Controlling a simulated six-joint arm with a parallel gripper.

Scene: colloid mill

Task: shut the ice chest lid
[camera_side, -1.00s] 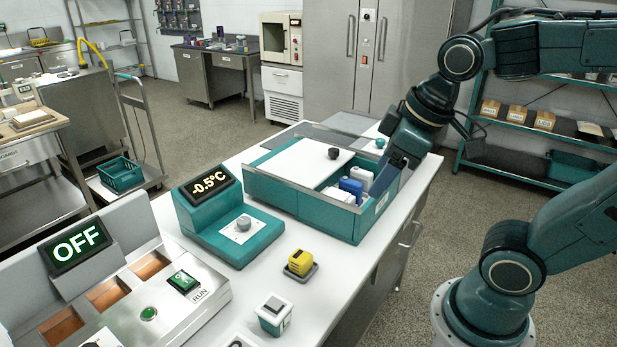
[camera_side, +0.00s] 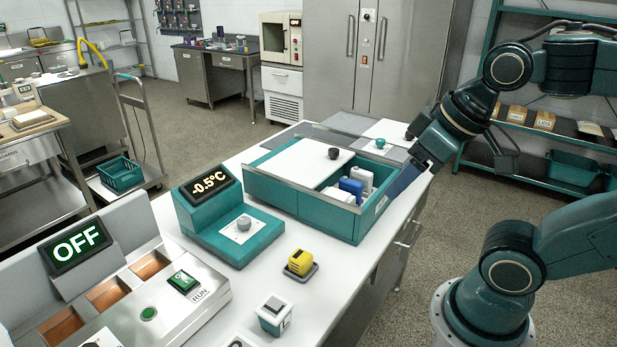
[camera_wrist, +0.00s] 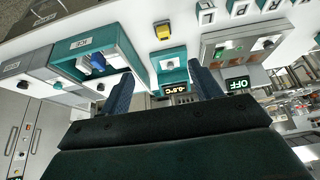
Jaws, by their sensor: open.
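The ice chest (camera_side: 290,200) is a teal box with a steel rim on the white bench. Its white lid (camera_side: 300,163) with a dark knob (camera_side: 333,153) covers the left part; the right end is open, showing blue and white containers (camera_side: 352,188). The chest also shows in the wrist view (camera_wrist: 118,42), left of centre, with the lid knob (camera_wrist: 100,87) near its lower end. My gripper (camera_side: 402,182) is behind the chest's right end in the side view, its tips partly hidden. In the wrist view its two dark-blue fingers (camera_wrist: 163,87) stand apart with nothing between them.
A similar unit with a teal knob (camera_side: 380,142) stands directly behind the chest. A teal temperature unit (camera_side: 228,222) reading -0.5°C stands to its left. A yellow block (camera_side: 300,261) and the machine with the OFF display (camera_side: 77,246) are nearer.

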